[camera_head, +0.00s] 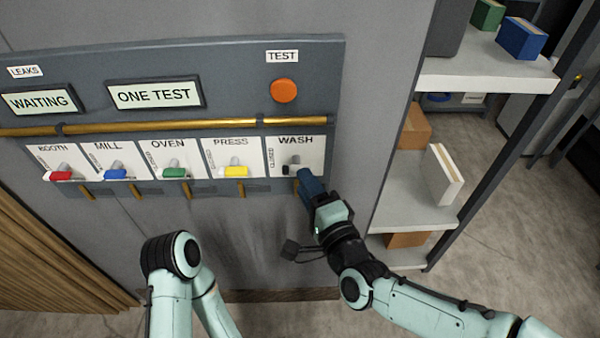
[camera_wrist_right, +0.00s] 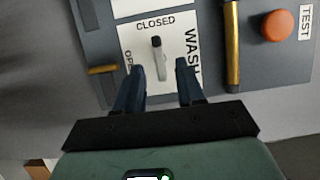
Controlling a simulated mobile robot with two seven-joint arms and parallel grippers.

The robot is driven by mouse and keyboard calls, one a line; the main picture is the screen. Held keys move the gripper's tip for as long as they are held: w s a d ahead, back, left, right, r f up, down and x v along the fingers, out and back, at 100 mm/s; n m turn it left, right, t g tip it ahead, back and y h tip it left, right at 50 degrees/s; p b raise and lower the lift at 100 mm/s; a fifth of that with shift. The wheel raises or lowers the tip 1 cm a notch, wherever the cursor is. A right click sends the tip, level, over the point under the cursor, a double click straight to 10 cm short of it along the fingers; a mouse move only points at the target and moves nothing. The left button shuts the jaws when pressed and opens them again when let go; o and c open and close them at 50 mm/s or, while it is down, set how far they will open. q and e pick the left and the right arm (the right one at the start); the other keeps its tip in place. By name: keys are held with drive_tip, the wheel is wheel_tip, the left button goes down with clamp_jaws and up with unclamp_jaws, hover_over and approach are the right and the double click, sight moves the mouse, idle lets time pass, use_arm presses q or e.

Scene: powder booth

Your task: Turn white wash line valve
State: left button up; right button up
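The wash line valve (camera_head: 291,160) is at the right end of a row of valves on the wall panel, on a white card labelled WASH. In the right wrist view its pale lever (camera_wrist_right: 157,58) with a dark tip points toward the word CLOSED; the OPEN label is partly hidden. My right gripper (camera_wrist_right: 161,70) is open, with one blue finger on each side of the lever's near end. I see no clear contact. In the head view the right gripper (camera_head: 304,176) reaches the lower right of the WASH card. My left arm shows low in the head view, its gripper hidden.
Red (camera_head: 59,176), blue (camera_head: 115,174), green (camera_head: 174,172) and yellow (camera_head: 236,171) valves sit left of WASH. A brass pipe (camera_head: 200,127) runs above them. An orange TEST button (camera_head: 284,90) and a ONE TEST display (camera_head: 155,95) are higher. Shelves (camera_head: 480,75) stand at right.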

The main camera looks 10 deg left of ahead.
sight(296, 165)
use_arm(q)
drive_tip(key=shift+r, duration=0.15)
use_arm(e)
drive_tip(key=shift+x, duration=1.9)
clamp_jaws()
